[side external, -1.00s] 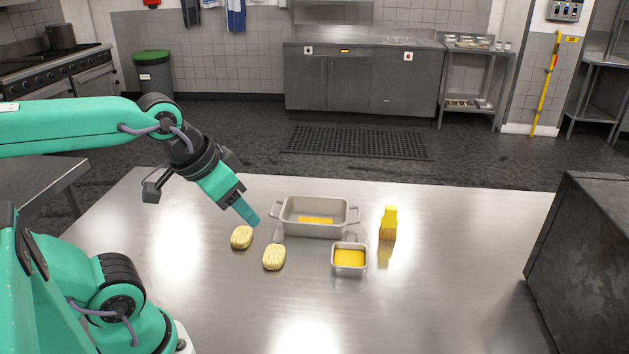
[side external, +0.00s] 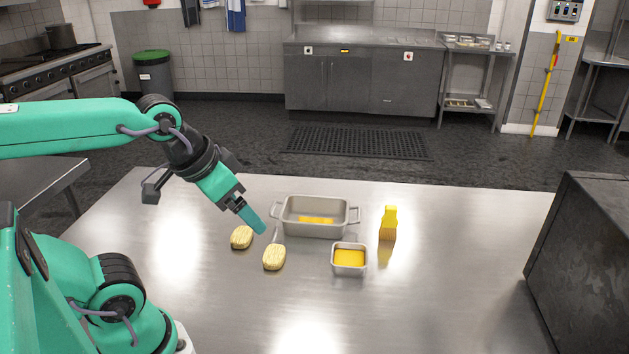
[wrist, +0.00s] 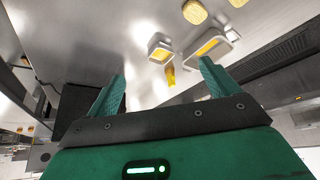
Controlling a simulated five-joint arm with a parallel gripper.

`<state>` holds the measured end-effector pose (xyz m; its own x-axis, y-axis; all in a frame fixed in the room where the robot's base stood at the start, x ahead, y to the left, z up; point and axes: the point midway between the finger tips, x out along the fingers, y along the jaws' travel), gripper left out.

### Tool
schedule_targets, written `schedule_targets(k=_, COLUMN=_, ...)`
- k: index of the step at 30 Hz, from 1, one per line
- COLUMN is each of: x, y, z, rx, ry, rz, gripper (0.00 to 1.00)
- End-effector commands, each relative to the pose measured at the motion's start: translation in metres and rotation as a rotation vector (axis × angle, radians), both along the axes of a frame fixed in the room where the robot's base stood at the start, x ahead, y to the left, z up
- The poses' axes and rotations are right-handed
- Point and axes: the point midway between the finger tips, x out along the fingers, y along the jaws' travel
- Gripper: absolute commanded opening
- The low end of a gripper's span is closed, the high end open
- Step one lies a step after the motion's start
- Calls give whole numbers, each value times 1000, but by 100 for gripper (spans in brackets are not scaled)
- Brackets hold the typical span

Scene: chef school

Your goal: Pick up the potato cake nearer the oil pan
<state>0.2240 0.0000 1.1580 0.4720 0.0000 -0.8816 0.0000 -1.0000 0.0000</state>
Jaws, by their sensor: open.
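Two pale yellow, ridged potato cakes lie on the steel table in the side view: a front one (side external: 274,257) and one further left and back (side external: 241,237). They also show at the top of the wrist view, the front one (wrist: 194,11) and the other (wrist: 238,3) cut by the edge. A small square pan of yellow liquid (side external: 349,272) stands right of the front cake; a larger two-handled grey dish (side external: 313,229) with yellow inside stands behind. My gripper (side external: 258,224) is above the table, behind the front cake. Its jaws (wrist: 162,71) are open and empty.
A yellow bottle-like object (side external: 388,224) stands right of the dish. A dark box-shaped unit (side external: 585,265) stands at the table's right edge. The table's front and left areas are clear.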

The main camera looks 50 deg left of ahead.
Motion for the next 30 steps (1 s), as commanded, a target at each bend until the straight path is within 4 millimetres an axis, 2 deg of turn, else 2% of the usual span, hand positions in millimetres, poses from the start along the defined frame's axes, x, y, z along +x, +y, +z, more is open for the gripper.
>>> schedule_targets(k=11, x=1, y=0, z=0, rx=3, ry=3, rz=-3, gripper=93)
schedule_targets(k=16, x=7, y=3, z=-3, rx=21, ry=23, rz=-27, gripper=93)
schedule_targets(k=23, x=28, y=14, z=-14, rx=79, ry=91, rz=-116, gripper=93)
schedule_targets(k=30, x=56, y=31, z=-35, rx=144, ry=185, rz=-255, gripper=93)
